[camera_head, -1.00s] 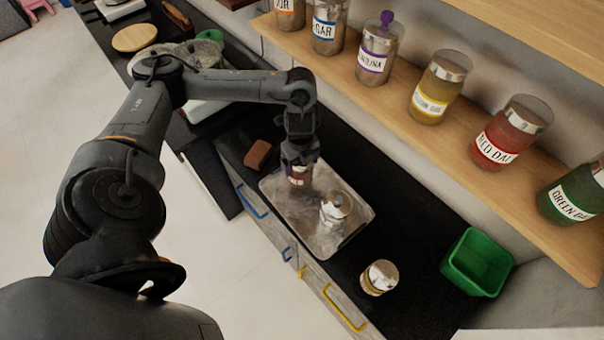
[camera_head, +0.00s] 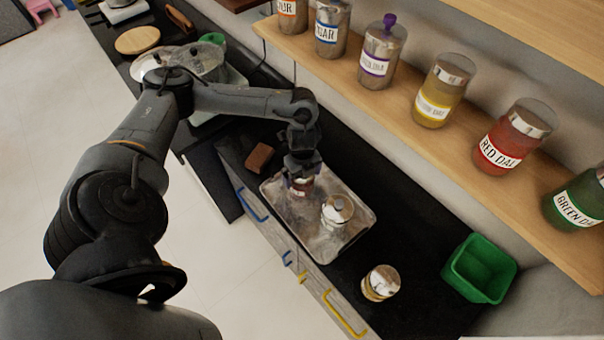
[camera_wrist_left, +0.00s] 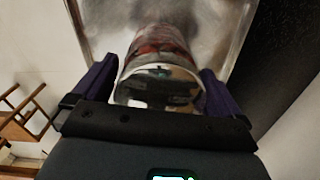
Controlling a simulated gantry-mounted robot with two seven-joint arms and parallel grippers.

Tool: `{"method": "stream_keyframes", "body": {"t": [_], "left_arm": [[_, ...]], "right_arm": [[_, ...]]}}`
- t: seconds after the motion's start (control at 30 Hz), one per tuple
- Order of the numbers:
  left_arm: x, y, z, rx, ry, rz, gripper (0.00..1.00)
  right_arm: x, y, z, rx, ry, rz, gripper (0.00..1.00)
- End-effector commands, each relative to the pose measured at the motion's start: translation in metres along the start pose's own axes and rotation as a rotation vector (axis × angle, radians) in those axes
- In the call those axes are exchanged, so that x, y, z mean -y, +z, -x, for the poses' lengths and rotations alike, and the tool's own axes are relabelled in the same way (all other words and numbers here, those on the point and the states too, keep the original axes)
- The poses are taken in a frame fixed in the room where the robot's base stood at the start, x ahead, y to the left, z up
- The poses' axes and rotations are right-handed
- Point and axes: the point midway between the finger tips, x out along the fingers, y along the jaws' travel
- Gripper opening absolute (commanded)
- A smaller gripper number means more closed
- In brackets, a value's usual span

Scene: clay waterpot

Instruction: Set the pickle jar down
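The pickle jar (camera_head: 301,189) is a dark red jar, mostly hidden by my left gripper in the head view. It is low over, or on, the far left part of the metal tray (camera_head: 357,229); contact with the tray is hidden. In the left wrist view the reddish jar with a shiny lid (camera_wrist_left: 158,86) lies between the two purple fingers. My left gripper (camera_wrist_left: 160,72) is shut around the jar, one finger close on each side; the exact contact is hard to see. My right gripper is not in view.
A silver-lidded jar (camera_head: 337,210) stands on the tray beside the pickle jar. Another lidded jar (camera_head: 380,283) and a green bin (camera_head: 480,268) are on the black counter to the right. A brown block (camera_head: 260,157) lies left of the tray. Labelled jars line the shelf (camera_head: 402,95) above.

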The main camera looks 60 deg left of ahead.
Motion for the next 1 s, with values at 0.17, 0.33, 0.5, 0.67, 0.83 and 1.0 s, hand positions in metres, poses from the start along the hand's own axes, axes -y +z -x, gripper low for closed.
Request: {"method": "stream_keyframes", "body": {"t": [0.17,0.33,0.5,0.67,0.83,1.0], "left_arm": [[0.0,0.0,0.0,0.0,0.0,0.0,1.0],[0.0,0.0,0.006,0.0,-0.001,0.0,1.0],[0.001,0.0,0.027,0.0,-0.002,-0.001,1.0],[0.001,0.0,0.058,0.0,-0.003,-0.001,1.0],[0.001,0.0,0.094,0.001,-0.003,-0.001,1.0],[0.001,0.0,0.113,0.001,-0.002,0.0,1.0]], "right_arm": [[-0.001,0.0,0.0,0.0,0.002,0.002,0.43],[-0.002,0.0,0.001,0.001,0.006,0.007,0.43],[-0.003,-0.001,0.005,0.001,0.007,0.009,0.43],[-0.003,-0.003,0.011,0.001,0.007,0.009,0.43],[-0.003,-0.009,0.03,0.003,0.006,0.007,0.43],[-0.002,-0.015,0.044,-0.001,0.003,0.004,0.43]]}}
